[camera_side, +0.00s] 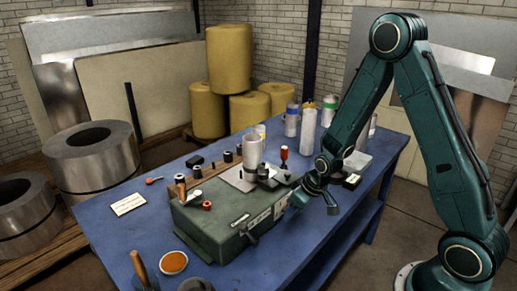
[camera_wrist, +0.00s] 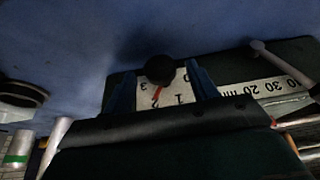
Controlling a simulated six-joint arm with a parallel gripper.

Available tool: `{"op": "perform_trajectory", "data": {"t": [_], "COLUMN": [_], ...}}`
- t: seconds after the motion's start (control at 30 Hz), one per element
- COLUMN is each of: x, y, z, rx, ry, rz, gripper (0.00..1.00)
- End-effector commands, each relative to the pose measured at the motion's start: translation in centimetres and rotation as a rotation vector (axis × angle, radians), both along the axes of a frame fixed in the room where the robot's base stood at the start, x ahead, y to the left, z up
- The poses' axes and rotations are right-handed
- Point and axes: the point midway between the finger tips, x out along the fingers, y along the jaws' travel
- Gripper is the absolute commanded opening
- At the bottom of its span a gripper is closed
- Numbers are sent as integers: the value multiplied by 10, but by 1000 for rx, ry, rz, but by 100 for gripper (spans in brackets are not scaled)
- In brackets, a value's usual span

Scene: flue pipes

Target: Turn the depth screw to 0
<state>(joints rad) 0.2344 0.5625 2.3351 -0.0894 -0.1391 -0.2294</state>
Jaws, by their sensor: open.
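A green bench machine (camera_side: 215,225) stands on the blue table, with white scale plates on its front. In the wrist view a round black knob (camera_wrist: 160,68), apparently the depth screw, has a red pointer over a white numbered plate (camera_wrist: 179,94). The pointer lies between the 3 and the 1; its exact reading is unclear. My gripper (camera_wrist: 163,84) is open, with one blue finger on each side of the knob. I cannot tell whether they touch it. In the side view my gripper (camera_side: 312,203) is at the machine's right front corner, and the knob is not distinguishable there.
A second scale (camera_wrist: 268,88) with a grey lever (camera_wrist: 270,55) lies right of the knob in the wrist view. A pale cylinder (camera_side: 252,150) stands on the machine. The table's right front is clear.

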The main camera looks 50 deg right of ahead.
Motion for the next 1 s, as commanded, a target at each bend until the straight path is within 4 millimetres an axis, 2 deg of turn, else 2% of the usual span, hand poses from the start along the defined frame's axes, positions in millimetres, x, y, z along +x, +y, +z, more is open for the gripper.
{"op": "perform_trajectory", "data": {"t": [0.23, 0.63, 0.67, 0.87, 1.0], "x": [6, 7, 7, 7, 7], "y": [0, 0, 0, 0, 0], "z": [-15, -18, -18, -18, -18], "rx": [0, 0, 0, 0, -1], "ry": [1, 0, 0, 0, 0], "rz": [0, 0, 0, 0, 0], "gripper": [58, 58, 56, 17, 15]}}
